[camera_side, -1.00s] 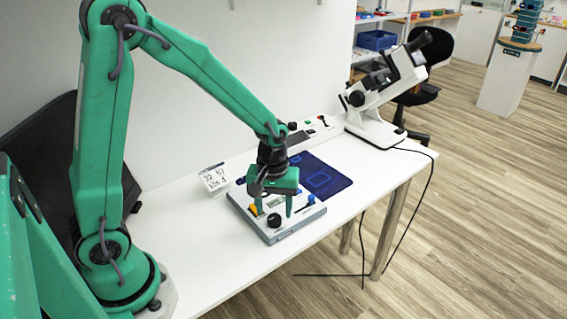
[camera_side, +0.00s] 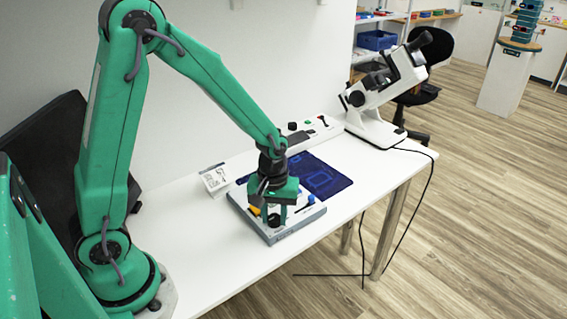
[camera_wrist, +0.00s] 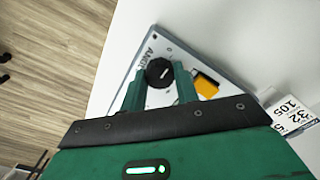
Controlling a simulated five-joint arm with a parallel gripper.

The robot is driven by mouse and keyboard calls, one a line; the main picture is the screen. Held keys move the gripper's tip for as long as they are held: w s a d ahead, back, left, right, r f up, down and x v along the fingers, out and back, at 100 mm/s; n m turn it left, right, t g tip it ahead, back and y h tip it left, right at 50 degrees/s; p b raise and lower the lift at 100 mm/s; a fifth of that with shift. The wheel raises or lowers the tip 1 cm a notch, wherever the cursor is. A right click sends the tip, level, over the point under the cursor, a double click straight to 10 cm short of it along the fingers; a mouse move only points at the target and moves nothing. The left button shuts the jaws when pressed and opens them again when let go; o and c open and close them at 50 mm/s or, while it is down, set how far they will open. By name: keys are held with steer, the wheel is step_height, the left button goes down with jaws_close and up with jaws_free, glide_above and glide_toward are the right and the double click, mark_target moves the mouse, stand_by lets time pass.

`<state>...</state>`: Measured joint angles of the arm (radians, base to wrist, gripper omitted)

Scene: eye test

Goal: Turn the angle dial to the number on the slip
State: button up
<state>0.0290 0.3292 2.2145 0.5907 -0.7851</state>
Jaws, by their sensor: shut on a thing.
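The angle dial is a black round knob (camera_wrist: 158,72) with a white pointer mark, on a grey-white panel box (camera_side: 285,232). Part of the lettering "ANG" shows beside it in the wrist view. My gripper (camera_wrist: 160,76) has its two green fingers on either side of the knob, shut on it. In the side view my gripper (camera_side: 275,216) is down over the front of the box and partly hides the dial. The white slip (camera_side: 215,180) stands behind the box; in the wrist view the slip (camera_wrist: 290,112) shows 105, 32 and a cut-off 5.
A yellow part (camera_wrist: 206,85) sits on the panel close to one finger. A blue mat (camera_side: 322,176) lies beyond the box. A white microscope (camera_side: 385,95) stands at the table's far end. The white table (camera_side: 200,245) is clear in front.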

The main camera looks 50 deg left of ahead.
steer(key=shift+m, duration=0.5)
steer(key=m, duration=0.3)
steer(key=shift+m, duration=0.3)
steer(key=m, duration=1.6)
steer(key=o, duration=1)
steer(key=shift+c, duration=0.2)
